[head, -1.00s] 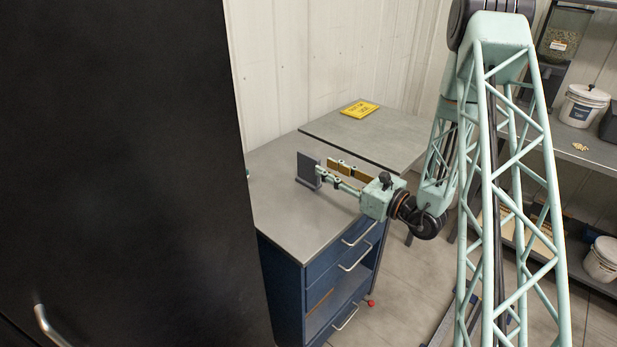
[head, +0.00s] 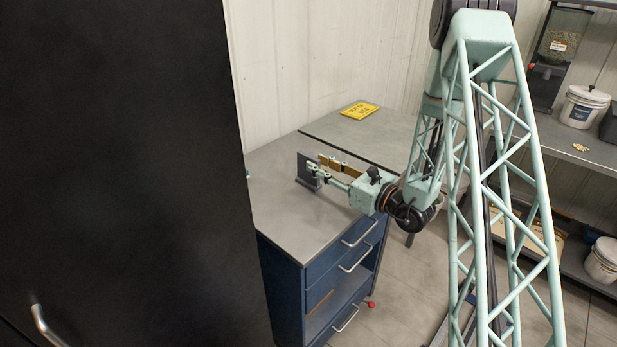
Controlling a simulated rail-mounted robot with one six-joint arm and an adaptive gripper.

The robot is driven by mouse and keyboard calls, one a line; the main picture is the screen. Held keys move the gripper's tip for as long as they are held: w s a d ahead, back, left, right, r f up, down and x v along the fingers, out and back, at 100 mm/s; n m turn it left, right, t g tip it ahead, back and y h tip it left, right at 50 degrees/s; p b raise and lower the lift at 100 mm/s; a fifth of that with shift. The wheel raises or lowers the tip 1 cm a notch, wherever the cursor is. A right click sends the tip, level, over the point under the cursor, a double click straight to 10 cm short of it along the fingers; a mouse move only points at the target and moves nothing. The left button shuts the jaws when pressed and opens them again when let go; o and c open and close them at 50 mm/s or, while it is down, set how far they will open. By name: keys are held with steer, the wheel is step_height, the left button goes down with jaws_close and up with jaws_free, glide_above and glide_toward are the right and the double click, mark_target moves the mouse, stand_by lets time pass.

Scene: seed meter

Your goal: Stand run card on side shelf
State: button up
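A dark grey upright card (head: 303,168) stands in a small dark base on the grey top of a blue drawer cabinet (head: 285,215). Its face looks blank from here, and I cannot tell whether it is the run card. My gripper (head: 317,162) reaches in from the right, low over the cabinet top, with its two fingers apart. The near fingertip overlaps the card's right edge in the picture. I cannot tell whether it touches the card or whether the card's edge is between the fingers. A yellow lettered card (head: 360,110) lies flat on the table behind.
A grey table (head: 385,135) adjoins the cabinet at the back, against the pale wall. A large black cabinet (head: 120,170) blocks the left. Shelving (head: 590,152) at the right holds white buckets (head: 584,105). The cabinet top's front is clear.

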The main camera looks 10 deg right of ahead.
mark_target(298, 154)
steer(key=shift+b+x, duration=0.6)
steer(key=shift+x, duration=1.85)
steer(key=shift+c, duration=0.6)
jaws_close()
